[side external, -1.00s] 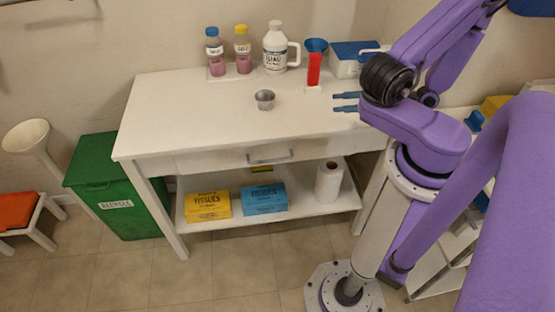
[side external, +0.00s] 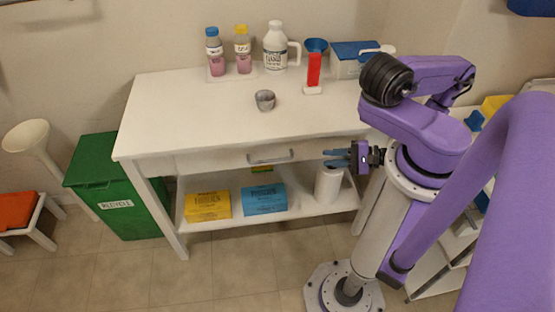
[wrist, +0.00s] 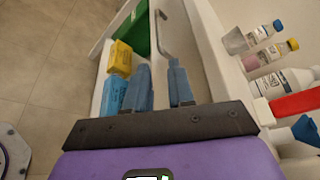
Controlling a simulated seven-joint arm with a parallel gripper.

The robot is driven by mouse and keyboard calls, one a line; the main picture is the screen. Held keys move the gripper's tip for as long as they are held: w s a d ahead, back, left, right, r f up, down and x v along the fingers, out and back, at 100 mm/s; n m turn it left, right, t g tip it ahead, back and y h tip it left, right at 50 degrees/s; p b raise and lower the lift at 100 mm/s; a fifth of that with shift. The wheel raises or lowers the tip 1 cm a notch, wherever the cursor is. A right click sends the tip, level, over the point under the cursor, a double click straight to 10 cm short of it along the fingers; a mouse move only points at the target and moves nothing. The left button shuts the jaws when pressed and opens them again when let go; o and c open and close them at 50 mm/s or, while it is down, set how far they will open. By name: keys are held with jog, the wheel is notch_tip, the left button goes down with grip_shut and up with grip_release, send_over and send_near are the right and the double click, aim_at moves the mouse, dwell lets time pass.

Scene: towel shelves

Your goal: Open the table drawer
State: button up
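The white table (side external: 185,110) has a front drawer (side external: 215,161) with a grey bar handle (side external: 270,160); the drawer looks closed. The handle also shows in the wrist view (wrist: 162,34), ahead of the fingers. My gripper (side external: 327,158) is in front of the table, to the right of the handle and at about its height, fingers pointing left. In the wrist view my gripper (wrist: 160,75) has its two blue fingers apart with nothing between them. It does not touch the handle.
Two bottles, a white jug (side external: 276,47), a blue funnel, a red item (side external: 314,70) and a small grey cup (side external: 265,100) stand on the tabletop. Tissue boxes (side external: 208,206) and a paper roll (side external: 328,184) are on the lower shelf. A green bin (side external: 100,180) stands left.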

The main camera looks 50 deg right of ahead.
aim_at(282, 160)
jog(key=x, duration=1.7)
jog(key=shift+w+a+f, duration=0.1)
jog(key=shift+w+f, duration=0.1)
jog(key=shift+c, duration=0.3)
jog(key=shift+s, duration=0.1)
grip_shut()
